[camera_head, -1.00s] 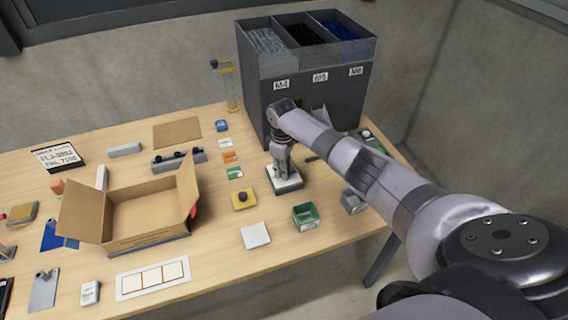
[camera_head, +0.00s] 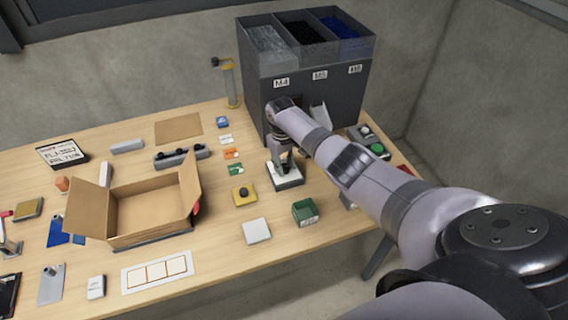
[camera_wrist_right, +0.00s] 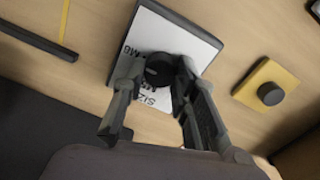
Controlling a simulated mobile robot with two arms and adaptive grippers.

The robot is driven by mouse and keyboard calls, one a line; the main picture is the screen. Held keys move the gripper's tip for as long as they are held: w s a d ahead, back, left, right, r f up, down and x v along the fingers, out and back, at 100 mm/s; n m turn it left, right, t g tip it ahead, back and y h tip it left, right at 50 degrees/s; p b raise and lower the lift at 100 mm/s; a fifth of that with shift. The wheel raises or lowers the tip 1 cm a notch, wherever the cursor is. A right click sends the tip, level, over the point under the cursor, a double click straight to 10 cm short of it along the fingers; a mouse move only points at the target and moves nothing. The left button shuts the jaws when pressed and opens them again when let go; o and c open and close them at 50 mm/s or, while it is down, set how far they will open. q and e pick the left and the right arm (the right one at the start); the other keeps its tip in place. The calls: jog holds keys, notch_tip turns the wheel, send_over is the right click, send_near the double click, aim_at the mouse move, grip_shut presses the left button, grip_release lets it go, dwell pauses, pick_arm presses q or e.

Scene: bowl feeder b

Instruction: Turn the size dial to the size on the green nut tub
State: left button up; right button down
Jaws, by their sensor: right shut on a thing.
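The size dial has a black knob (camera_wrist_right: 159,69) on a white plate (camera_wrist_right: 160,35) with size marks. My right gripper (camera_wrist_right: 161,76) is shut on the knob, one finger on each side. In the head view, the right gripper (camera_head: 285,159) points down at the dial's white plate (camera_head: 288,178), hiding the knob. The green nut tub (camera_head: 305,211) stands on the table right of and nearer than the dial. Its label is too small to read. My left gripper is not in view.
The grey feeder (camera_head: 300,95), with bins marked M4, M5 and M8 or similar, stands behind the dial. A yellow block with a black knob (camera_head: 243,195) and a white pad (camera_head: 256,231) are left. An open carton (camera_head: 145,243) is farther left. A green button (camera_head: 377,150) is right.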

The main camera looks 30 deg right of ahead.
dwell(0.3)
jog(key=c, duration=1.3)
grip_release()
jog(key=shift+r, duration=0.1)
jog(key=r, duration=1.1)
jog(key=shift+a+r, duration=0.3)
jog(key=shift+r, duration=0.1)
